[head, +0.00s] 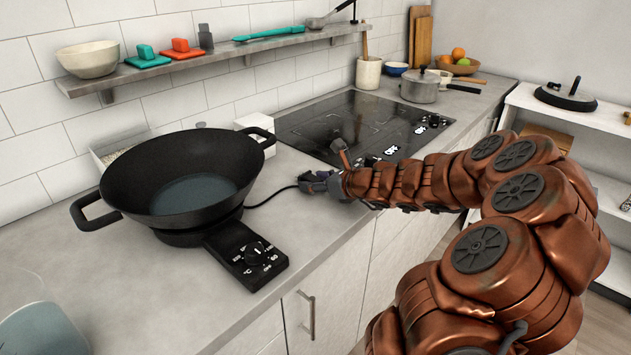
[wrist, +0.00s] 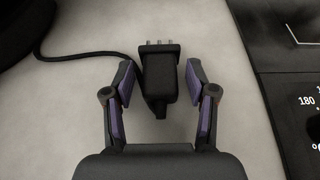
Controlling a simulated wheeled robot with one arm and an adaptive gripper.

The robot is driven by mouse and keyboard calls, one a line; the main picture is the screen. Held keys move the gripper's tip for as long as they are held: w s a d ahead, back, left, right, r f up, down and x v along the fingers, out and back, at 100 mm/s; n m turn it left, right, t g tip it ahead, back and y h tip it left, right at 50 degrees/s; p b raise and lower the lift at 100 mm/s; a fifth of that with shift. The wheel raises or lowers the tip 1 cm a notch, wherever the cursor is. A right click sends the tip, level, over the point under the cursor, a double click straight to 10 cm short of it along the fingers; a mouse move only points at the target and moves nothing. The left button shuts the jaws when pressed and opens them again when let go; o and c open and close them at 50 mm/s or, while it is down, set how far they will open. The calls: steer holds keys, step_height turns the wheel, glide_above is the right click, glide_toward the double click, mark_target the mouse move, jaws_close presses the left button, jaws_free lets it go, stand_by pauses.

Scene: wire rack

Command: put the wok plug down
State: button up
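The black wok plug (wrist: 160,76) shows in the wrist view between my gripper's two fingers, its prongs pointing away from the gripper. My gripper (wrist: 160,82) is open, with a gap between each finger and the plug. The plug looks to be lying on the grey countertop. In the head view my gripper (head: 312,183) is low over the counter, right of the wok, and hides most of the plug. The plug's black cord (head: 272,196) runs left to the wok's base.
A black cooktop (head: 350,125) lies just beyond and right of my gripper. A pot (head: 420,87) and a utensil crock (head: 368,72) stand farther back. A wall shelf (head: 210,62) holds a bowl and utensils. Bare counter (head: 310,235) lies in front of the gripper.

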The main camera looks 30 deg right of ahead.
steer(key=shift+r, duration=0.1)
steer(key=shift+s+r+p, duration=0.15)
steer(key=shift+r+p, duration=0.2)
steer(key=shift+r, duration=0.25)
steer(key=v, duration=1.1)
steer(key=shift+s+d, duration=0.1)
steer(key=shift+s, duration=0.3)
